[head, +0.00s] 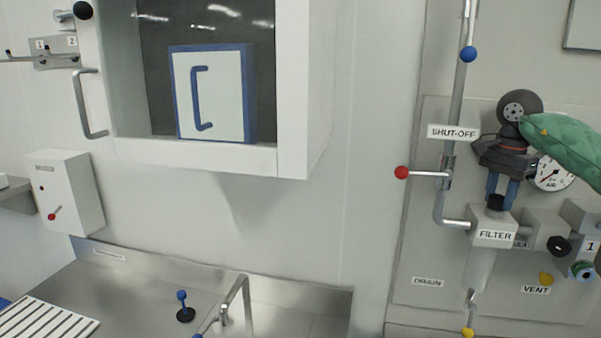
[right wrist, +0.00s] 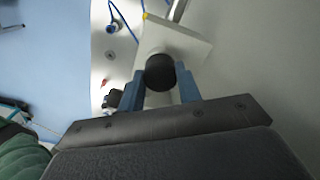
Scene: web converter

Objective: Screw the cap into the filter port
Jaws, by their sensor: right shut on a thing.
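The black cap (head: 495,202) is at the top of the white filter block (head: 494,231), which carries the FILTER label, at the right in the head view. My right gripper (head: 498,199) comes down from above with its blue fingers around the cap. In the right wrist view the black cap (right wrist: 160,72) sits between the two blue fingers (right wrist: 160,88), with the white block (right wrist: 178,45) just beyond it. The gripper is shut on the cap. The port opening is hidden, and I cannot tell how deep the cap sits. My left gripper is not in view.
A pipe with a red-knobbed shut-off lever (head: 402,172) runs just left of the filter. A gauge (head: 553,173) is behind my right wrist. A black knob (head: 559,246) and a yellow vent knob (head: 545,279) are to the right. A steel sink counter (head: 130,290) is at lower left.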

